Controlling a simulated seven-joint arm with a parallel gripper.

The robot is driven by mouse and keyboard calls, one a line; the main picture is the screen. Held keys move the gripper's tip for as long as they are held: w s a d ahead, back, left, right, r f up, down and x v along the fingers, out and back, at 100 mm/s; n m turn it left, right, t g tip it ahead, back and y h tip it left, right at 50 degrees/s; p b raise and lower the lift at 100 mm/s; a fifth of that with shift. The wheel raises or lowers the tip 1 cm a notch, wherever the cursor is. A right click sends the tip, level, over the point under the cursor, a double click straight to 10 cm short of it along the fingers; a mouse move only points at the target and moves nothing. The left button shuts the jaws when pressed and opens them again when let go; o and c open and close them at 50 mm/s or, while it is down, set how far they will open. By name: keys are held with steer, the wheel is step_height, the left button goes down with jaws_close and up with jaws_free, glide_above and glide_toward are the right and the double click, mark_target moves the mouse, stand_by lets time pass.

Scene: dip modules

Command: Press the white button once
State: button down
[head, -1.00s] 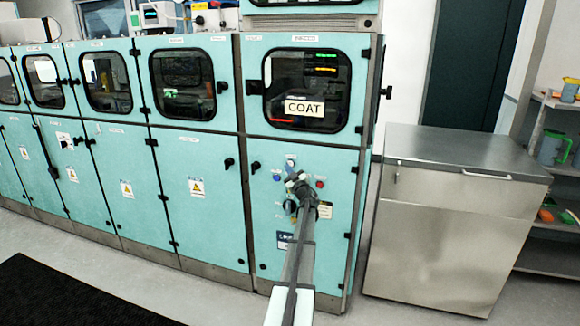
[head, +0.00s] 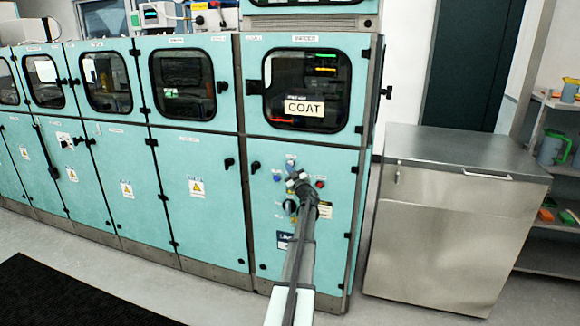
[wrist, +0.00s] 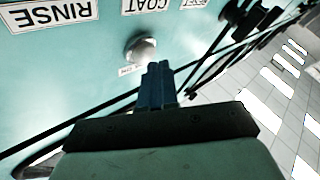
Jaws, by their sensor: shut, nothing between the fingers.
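A round whitish button (wrist: 141,50) sits on the teal panel in the wrist view, with upside-down labels reading RINSE and COAT beyond it. My gripper (wrist: 158,68) is shut and empty, its fingertips together just below and right of the button in that picture. I cannot tell whether the tips touch it. In the head view my gripper (head: 293,178) is at the control panel on the right-hand cabinet, under the window with the COAT sign (head: 304,107). My arm covers part of the panel there, and the white button is too small to make out clearly.
A blue button (head: 277,178) and a red button (head: 320,184) flank my gripper on the panel. A dark knob (head: 290,206) lies just below. A metal cabinet (head: 445,230) stands to the right. The floor in front is clear, with a black mat (head: 70,295) at left.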

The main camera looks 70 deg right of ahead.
steer(key=shift+d, duration=0.45)
stand_by(0.7)
steer(key=shift+a, duration=0.85)
steer(key=shift+a, duration=0.2)
steer(key=a, duration=0.4)
steer(key=shift+a, duration=0.3)
stand_by(0.9)
